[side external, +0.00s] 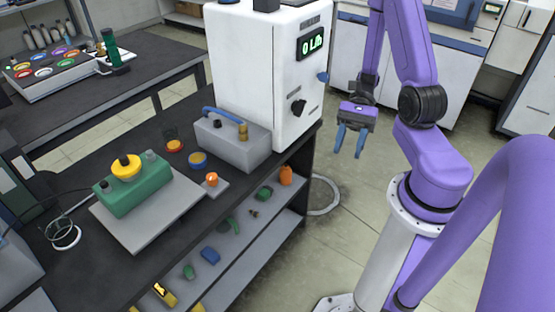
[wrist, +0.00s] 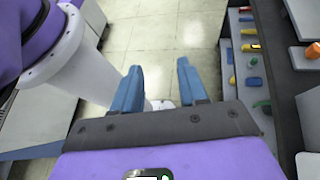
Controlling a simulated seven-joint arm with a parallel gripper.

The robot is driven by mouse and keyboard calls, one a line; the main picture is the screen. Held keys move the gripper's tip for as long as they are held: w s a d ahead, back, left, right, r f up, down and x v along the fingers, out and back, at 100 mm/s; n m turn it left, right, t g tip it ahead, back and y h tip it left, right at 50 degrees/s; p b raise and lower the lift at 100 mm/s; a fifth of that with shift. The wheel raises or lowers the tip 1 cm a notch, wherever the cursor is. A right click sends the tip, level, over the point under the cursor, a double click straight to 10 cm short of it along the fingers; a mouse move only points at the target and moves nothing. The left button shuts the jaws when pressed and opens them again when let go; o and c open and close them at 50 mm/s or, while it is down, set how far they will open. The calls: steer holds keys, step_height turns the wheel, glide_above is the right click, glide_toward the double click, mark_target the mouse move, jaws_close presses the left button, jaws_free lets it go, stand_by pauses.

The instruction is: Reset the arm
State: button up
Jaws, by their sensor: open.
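My gripper (side external: 350,141) has blue fingers and hangs in the air to the right of the dark bench (side external: 95,160), over the open floor. The fingers point downward in the side view and touch nothing.
A white machine (side external: 262,70) with a lit display stands on the bench near my gripper. A grey box with a blue handle (side external: 230,142) and a green device with a yellow knob (side external: 135,188) sit on the bench. Small parts lie on the lower shelf (side external: 245,255).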

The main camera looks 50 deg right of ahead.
steer(key=s+a+r+n+t+h, duration=0.1)
steer(key=a+r+n+h, duration=0.4)
steer(key=n, duration=0.9)
steer(key=s+a+r+n+t+h, duration=0.2)
steer(key=s+a+r+n+h, duration=0.2)
steer(key=n, duration=1)
steer(key=a+r+h, duration=0.1)
steer(key=a+h, duration=0.1)
steer(key=a, duration=0.1)
steer(key=shift+r+h, duration=0.2)
steer(key=shift+h, duration=0.1)
